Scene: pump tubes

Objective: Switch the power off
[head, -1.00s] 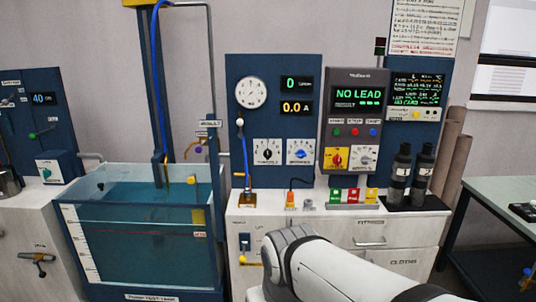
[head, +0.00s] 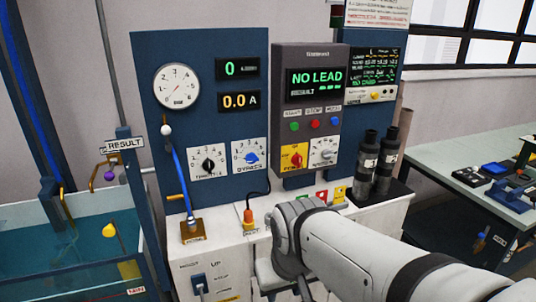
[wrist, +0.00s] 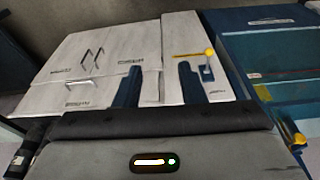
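A yellow rotary switch with a red knob (head: 294,157) sits on the lower left of the grey control panel (head: 310,60); its lettering is too small to read. On the cabinet front, a blue switch plate (head: 199,283) sits low in the head view. The wrist view shows a lever with a yellow ball (wrist: 208,53) there, just beyond my fingers. My gripper (wrist: 158,78) shows two dark fingers apart with nothing between them, in front of the white cabinet. In the head view my arm hides the gripper.
The water tank (head: 75,225) stands at the left. The display reads NO LEAD. A side table (head: 450,165) stands at the right.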

